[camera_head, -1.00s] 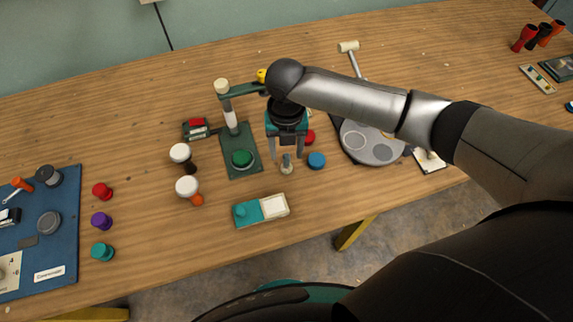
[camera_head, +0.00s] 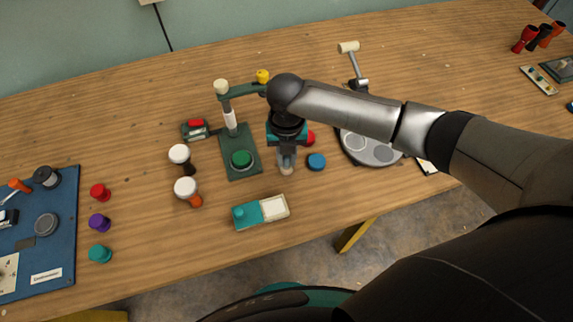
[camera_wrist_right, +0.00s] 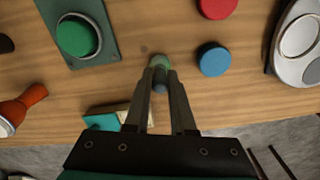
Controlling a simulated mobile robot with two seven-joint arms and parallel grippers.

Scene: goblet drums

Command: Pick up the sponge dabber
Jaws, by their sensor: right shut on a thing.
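The sponge dabber (camera_head: 286,171) is a small upright piece with a pale, rounded lower end, just right of the green press base. In the right wrist view its greenish end (camera_wrist_right: 161,61) shows between the fingertips. My right gripper (camera_head: 287,162) comes down over it from above and is shut on it. It also shows in the right wrist view (camera_wrist_right: 160,78), fingers close together around the dabber. The fingers hide much of the dabber, and I cannot tell whether it touches the table. My left gripper is not in view.
A green press (camera_head: 241,136) stands left of the gripper. A blue puck (camera_head: 316,161) is close on the right, with a red puck (camera_wrist_right: 217,6) behind it. A teal-and-white box (camera_head: 260,211) lies in front. Two white-topped goblet drums (camera_head: 185,186) stand left.

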